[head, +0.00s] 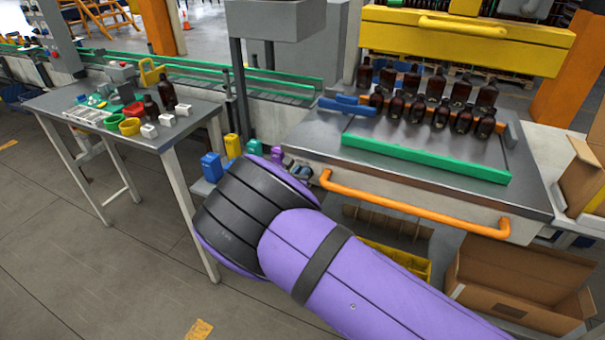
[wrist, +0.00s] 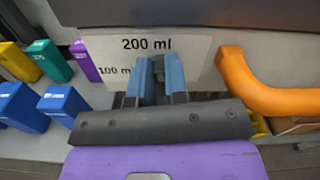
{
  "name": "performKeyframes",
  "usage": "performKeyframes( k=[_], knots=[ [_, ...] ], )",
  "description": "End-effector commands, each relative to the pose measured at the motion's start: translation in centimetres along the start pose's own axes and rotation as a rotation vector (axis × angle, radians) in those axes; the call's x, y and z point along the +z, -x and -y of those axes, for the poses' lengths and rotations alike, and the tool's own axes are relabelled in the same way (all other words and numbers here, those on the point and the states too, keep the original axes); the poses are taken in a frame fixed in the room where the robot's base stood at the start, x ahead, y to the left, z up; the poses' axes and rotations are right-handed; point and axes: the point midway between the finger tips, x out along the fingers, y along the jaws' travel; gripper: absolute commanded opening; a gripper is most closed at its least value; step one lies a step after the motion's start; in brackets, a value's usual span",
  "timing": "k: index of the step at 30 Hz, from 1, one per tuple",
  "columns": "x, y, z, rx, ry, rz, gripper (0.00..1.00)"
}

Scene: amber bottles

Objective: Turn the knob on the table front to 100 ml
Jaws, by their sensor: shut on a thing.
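In the wrist view, a pale label plate (wrist: 198,52) on the table front reads "200 ml" at the top and "100 ml" at the left, the latter partly covered. My gripper (wrist: 158,72) has its two blue fingers closed on a small dark knob (wrist: 158,64) in front of this plate. The fingers hide most of the knob, so its pointing direction cannot be told. In the head view, my gripper (head: 302,171) is at the front left of the grey table (head: 320,135), mostly behind my purple arm.
An orange handle bar (wrist: 265,88) is close on the right of my gripper. Blue, yellow, green and purple containers (wrist: 60,102) stand on the left. Amber bottles (head: 435,86) stand on the table behind a green bar (head: 425,158). An open cardboard box (head: 520,285) is at lower right.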

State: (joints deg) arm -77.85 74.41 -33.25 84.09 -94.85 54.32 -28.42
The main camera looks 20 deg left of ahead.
Motion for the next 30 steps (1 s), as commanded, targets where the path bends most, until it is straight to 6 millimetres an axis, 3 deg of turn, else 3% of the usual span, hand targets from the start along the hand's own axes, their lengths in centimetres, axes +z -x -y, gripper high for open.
performKeyframes(
  k=[30],
  knots=[
    [-0.9,0.0,-1.6,0.002,0.956,-0.001,0.0]
  ],
)
